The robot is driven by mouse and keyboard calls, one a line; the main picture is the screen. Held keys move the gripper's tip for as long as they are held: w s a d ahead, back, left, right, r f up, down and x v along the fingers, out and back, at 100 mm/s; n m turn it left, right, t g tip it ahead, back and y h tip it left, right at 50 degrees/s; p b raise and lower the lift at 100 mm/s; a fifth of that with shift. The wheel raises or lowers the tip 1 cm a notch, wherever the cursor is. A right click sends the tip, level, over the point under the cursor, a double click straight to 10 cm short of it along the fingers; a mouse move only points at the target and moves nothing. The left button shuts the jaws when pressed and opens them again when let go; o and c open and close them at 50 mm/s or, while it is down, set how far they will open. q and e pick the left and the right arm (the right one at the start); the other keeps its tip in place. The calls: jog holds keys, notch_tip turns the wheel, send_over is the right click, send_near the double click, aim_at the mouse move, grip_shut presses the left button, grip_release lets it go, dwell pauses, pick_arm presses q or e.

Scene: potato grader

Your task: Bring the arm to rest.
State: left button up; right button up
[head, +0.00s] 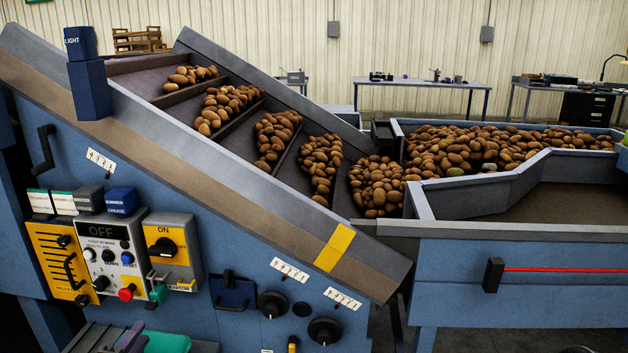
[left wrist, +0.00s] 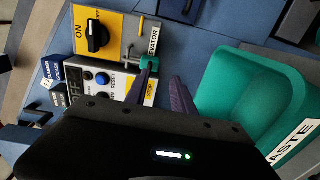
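My left gripper (head: 131,338) shows low at the left of the head view, in front of the blue machine panel. In the left wrist view its two purple fingers (left wrist: 164,86) stand apart with nothing seen between them. Past the fingertips are the yellow ELEVATOR switch box (left wrist: 95,35) with a teal piece (left wrist: 150,62) below it, and the grey control box (left wrist: 118,84). The teal bin (left wrist: 235,95), with a label partly reading "ASTE", is to the right of the fingers. My right gripper is not in view.
The grader's sloping conveyor (head: 220,185) carries potatoes up from a hopper (head: 470,200). The control box (head: 108,250), with a display reading OFF, and a yellow lever box (head: 60,262) stick out from the panel. Black knobs (head: 273,304) sit to the right. Workbenches (head: 420,82) stand behind.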

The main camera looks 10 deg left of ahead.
pick_arm(q)
jog(key=s+d+f+m+g+h, duration=0.2)
jog(key=d+f+m+g, duration=0.2)
jog(key=d+f, duration=0.75)
jog(key=s+d+f+m+g+h, duration=0.2)
jog(key=s+d+f+m+g, duration=0.15)
jog(key=d+f, duration=0.85)
jog(key=s+d+f+m+g, duration=0.2)
jog(key=s+d+m+g, duration=0.2)
jog(key=s+d, duration=0.4)
jog(key=s+d+f+m+g, duration=0.2)
jog(key=s+d+m+g, duration=0.3)
jog(key=s+d, duration=0.4)
jog(key=s, duration=0.4)
jog(key=shift+s+f+h, duration=0.15)
jog(key=shift+s+h, duration=0.15)
jog(key=shift+s, duration=0.1)
